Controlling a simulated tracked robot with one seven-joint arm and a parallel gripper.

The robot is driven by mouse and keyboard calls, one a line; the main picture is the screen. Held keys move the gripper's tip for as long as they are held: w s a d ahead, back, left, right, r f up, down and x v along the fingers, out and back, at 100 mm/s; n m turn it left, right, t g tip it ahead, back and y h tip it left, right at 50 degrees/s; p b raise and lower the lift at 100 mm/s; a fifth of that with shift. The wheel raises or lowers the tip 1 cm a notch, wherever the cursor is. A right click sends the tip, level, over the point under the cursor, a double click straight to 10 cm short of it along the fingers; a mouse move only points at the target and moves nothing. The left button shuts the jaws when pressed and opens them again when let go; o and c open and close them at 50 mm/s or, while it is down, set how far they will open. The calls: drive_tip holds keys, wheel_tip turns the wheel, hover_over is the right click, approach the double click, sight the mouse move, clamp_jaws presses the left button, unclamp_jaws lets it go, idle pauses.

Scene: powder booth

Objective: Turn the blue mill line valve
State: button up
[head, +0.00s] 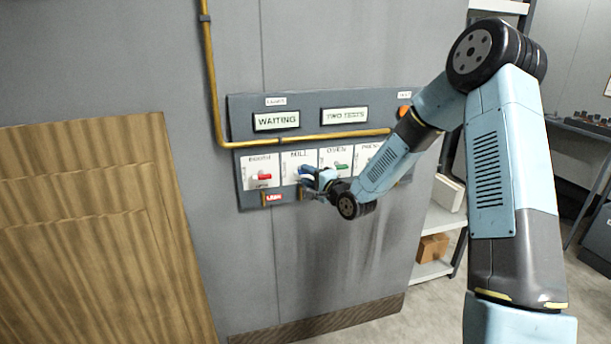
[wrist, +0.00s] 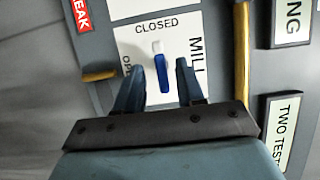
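The blue mill valve handle (wrist: 162,74) is on a white plate marked MILL, CLOSED and a partly hidden "OP" in the wrist view. Its white end points toward the word CLOSED. My gripper (wrist: 158,72) is open, with one finger on each side of the blue handle and visible gaps between. I cannot tell how far the fingertips are from the plate. In the head view my gripper (head: 307,172) is at the MILL plate (head: 297,157) and covers much of the handle.
The wall panel (head: 240,128) also carries a red-handled valve (head: 265,177) on the left and a green-handled valve (head: 341,166) on the right. A yellow pipe (head: 300,138) crosses above the plates. A sign reads WAITING (head: 276,120). A wooden board (head: 90,240) stands at left.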

drive_tip(key=shift+w+a, duration=0.45)
drive_tip(key=shift+w, duration=0.15)
clamp_jaws()
